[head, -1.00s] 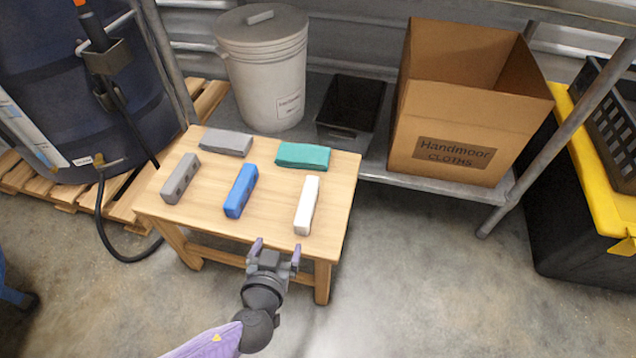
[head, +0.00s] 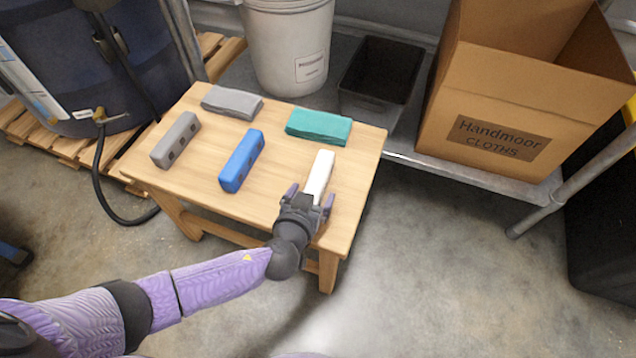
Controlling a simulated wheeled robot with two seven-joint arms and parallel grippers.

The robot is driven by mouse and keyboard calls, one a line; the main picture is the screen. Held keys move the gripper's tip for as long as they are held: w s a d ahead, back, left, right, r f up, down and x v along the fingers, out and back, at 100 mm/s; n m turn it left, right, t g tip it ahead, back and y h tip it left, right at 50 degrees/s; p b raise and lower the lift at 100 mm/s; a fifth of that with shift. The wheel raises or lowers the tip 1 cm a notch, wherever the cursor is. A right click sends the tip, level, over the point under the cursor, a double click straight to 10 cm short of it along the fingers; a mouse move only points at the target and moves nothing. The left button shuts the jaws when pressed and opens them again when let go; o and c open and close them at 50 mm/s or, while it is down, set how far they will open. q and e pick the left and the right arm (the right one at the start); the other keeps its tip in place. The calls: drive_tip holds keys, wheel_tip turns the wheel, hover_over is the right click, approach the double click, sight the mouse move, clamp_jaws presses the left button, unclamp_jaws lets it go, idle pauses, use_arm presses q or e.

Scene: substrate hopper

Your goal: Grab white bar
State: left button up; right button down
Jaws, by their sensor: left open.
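The white bar (head: 319,172) lies on the right part of the small wooden table (head: 205,185), its long side running away from me. My left gripper (head: 309,193) is open at the near end of the bar, with its two fingers pointing along the bar toward the table's back. The gripper hides the bar's near end, and I cannot tell whether the fingers touch it. My right gripper is not in view.
A blue bar (head: 242,161) and a grey bar (head: 176,140) lie left of the white one. A grey cloth (head: 232,102) and a teal cloth (head: 319,126) lie behind. A white bucket (head: 288,50), black bin (head: 380,80) and cardboard box (head: 500,110) stand beyond the table.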

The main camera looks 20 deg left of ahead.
use_arm(q)
clamp_jaws()
idle(0.3)
